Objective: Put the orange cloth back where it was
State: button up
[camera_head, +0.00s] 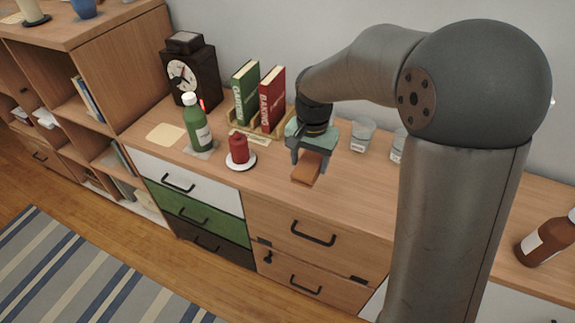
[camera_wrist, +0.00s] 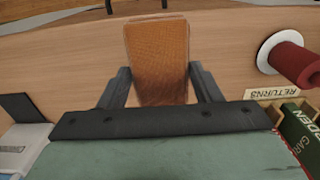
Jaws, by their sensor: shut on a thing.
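The folded orange cloth (camera_head: 304,170) is between the fingers of my gripper (camera_head: 311,160), over the front part of the wooden cabinet top. It is a flat, stiff-looking rectangle. In the wrist view the cloth (camera_wrist: 158,55) sticks out past my fingers (camera_wrist: 161,84), which press on its two sides. My gripper points down at the cabinet top (camera_head: 350,190). I cannot tell whether the cloth touches the top or is slightly above it.
Behind are books in a wooden holder (camera_head: 257,134) and a glass (camera_head: 362,135). A green bottle (camera_head: 197,128), pale mat (camera_head: 165,134) and dark clock (camera_head: 188,72) are farther left.

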jog(key=w+a+f, duration=0.1)
jog(key=w+f, duration=0.1)
jog(key=w+a+f+p, duration=0.1)
jog(key=w+f, duration=0.1)
jog(key=w+a+f, duration=0.1)
jog(key=w+f, duration=0.1)
jog(key=shift+w+a+f, duration=0.1)
jog(key=shift+w+a, duration=0.15)
jog(key=shift+w, duration=0.05)
jog(key=shift+w+a+f+p, duration=0.3)
jog(key=shift+w+f, duration=0.2)
jog(key=shift+f, duration=1.65)
jog(key=shift+f, duration=0.1)
jog(key=shift+f, duration=0.15)
jog(key=o, duration=0.9)
